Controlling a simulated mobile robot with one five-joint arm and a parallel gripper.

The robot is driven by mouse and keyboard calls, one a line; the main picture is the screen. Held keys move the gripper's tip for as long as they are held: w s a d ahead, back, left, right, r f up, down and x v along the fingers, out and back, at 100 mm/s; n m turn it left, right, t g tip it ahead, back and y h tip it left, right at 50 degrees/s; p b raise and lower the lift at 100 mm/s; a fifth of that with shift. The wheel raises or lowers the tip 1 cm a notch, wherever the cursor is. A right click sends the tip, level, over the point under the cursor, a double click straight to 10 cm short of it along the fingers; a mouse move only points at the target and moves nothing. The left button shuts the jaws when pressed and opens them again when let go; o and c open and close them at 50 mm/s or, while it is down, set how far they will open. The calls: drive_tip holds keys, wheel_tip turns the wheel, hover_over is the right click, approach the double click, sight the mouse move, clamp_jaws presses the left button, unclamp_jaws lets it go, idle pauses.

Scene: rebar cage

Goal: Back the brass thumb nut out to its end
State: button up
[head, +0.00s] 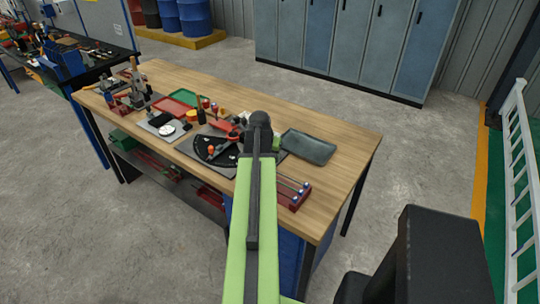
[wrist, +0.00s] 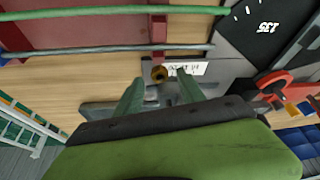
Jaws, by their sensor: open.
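The brass thumb nut (wrist: 158,73) shows in the wrist view as a small round golden piece, just below a red upright part (wrist: 158,30). A white label with dark marks (wrist: 187,69) is just right of it. My gripper (wrist: 160,88) is open, with one green finger to the lower left of the nut and one to its lower right. The nut appears between and just beyond the fingertips; I cannot tell whether either finger touches it. In the head view my own arm covers this spot, and I cannot make out the nut or my fingers.
Two long rods (wrist: 100,52) cross above the nut in the wrist view. A dark plate lettered SET (wrist: 268,28) and a red lever part (wrist: 272,84) are at right. The workbench (head: 345,150) also holds a dark tray (head: 308,147) and a red rod stand (head: 296,197).

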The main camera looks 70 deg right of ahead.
drive_tip(key=p+v, duration=1.3)
drive_tip(key=v, duration=0.2)
drive_tip(key=shift+a+r, duration=0.2)
drive_tip(key=shift+r, duration=0.1)
